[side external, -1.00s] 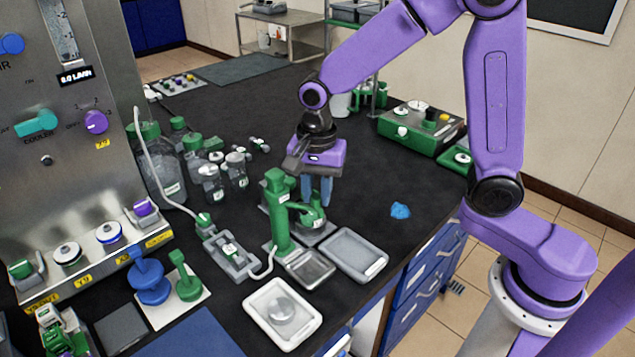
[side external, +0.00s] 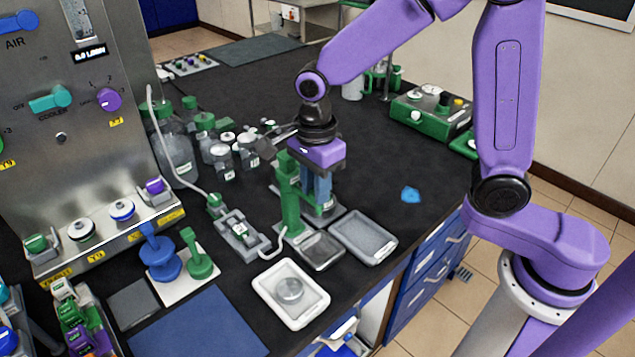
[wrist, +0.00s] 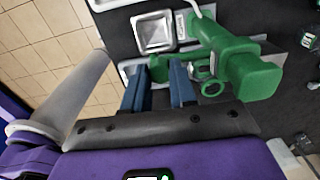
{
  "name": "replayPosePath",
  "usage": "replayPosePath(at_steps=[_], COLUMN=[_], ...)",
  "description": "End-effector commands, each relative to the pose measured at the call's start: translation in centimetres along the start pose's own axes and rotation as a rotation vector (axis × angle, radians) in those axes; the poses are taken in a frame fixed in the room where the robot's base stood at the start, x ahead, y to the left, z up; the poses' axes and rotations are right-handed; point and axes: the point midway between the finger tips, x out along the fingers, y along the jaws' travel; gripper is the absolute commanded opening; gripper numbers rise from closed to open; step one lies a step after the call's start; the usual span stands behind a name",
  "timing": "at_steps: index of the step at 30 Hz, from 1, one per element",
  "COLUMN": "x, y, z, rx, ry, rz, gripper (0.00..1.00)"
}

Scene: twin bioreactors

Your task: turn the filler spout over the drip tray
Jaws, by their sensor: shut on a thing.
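The filler is a green post (side external: 290,195) standing on a small base, with a white hose at its foot; it also shows in the wrist view (wrist: 240,65). My gripper (side external: 320,205) points down just right of the post, and its blue fingers hide most of the spout in the side view. In the wrist view my gripper (wrist: 159,82) has a green part of the spout (wrist: 158,68) between its fingers. The square metal drip tray (side external: 322,251) lies in front of the post, and it shows beyond the fingers in the wrist view (wrist: 155,33). The spout's outlet is hard to make out.
A larger grey tray (side external: 385,248) lies right of the drip tray. A white tray (side external: 262,283) with a round metal piece stands in front. Glass bottles (side external: 222,158) stand behind left. A blue scrap (side external: 410,194) lies on the open bench at right.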

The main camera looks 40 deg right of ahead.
Motion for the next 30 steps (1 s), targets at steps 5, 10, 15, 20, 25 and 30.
replayPosePath(at_steps=[5,10,15,20,25,30], x=[-0.1,-0.1,-0.1,-0.1,-0.5,-2.6], y=[-0.1,-0.1,-0.1,0.0,-0.1,-0.1], z=[0.1,0.1,0.1,0.1,0.1,0.1], rx=[0.008,0.008,0.006,0.005,0.005,0.004], ry=[-0.002,-0.003,-0.003,-0.002,-0.003,-0.005], rz=[-0.002,-0.003,-0.003,-0.002,-0.003,-0.006], gripper=[0.0,0.0,0.52,0.52,0.52,0.52])
